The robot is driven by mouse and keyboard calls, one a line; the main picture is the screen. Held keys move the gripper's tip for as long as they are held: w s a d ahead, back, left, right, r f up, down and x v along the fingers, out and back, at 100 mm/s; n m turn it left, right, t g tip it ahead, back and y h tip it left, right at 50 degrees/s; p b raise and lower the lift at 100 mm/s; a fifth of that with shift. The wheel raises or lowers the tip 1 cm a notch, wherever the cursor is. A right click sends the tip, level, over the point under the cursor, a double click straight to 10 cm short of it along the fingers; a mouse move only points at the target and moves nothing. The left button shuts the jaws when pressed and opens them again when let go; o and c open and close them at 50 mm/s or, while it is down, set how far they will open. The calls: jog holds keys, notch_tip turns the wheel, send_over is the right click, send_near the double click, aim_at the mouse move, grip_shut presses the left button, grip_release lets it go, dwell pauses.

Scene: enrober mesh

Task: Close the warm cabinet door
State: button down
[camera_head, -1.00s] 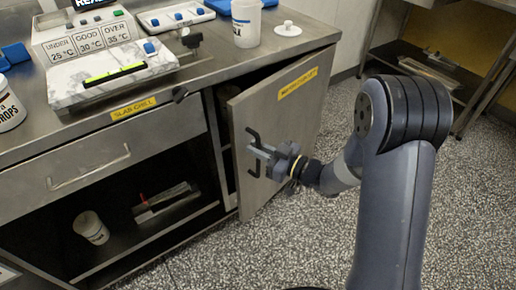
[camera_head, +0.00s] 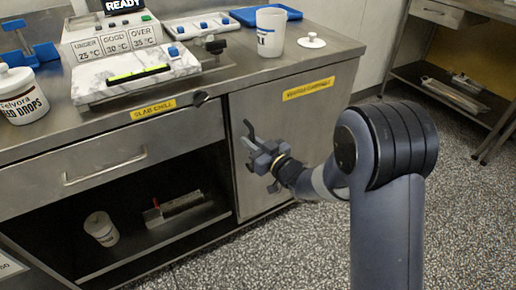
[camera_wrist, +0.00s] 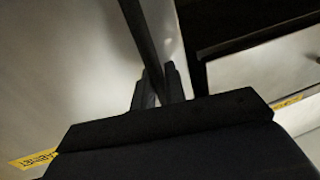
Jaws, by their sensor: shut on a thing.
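The warm cabinet door (camera_head: 300,125) is a grey metal panel with a yellow label, at the right of the counter front. It looks flush, or nearly flush, with the front; I see no clear gap along its edges. Its dark vertical handle (camera_head: 249,130) is near the door's left edge. My gripper (camera_head: 252,150) is shut on the handle, and hides part of it. In the wrist view, the handle bar (camera_wrist: 142,35) runs down between the two fingers of my gripper (camera_wrist: 159,85), with the door face (camera_wrist: 70,70) behind.
An open shelf bay left of the door holds a white tub (camera_head: 100,229) and a tool rack (camera_head: 174,208). On the counter are a white mug (camera_head: 271,32), a lid (camera_head: 312,41) and a marble slab unit (camera_head: 135,75). The speckled floor at right is clear.

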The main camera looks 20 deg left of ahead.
jog(key=shift+w+a+r, duration=0.1)
jog(key=shift+w+r, duration=0.05)
jog(key=shift+w, duration=0.05)
jog(key=c, duration=1.6)
grip_release()
jog(key=shift+a, duration=0.1)
jog(key=shift+o, duration=0.2)
jog(key=p+v, duration=0.1)
jog(key=v, duration=1)
jog(key=shift+a, duration=0.1)
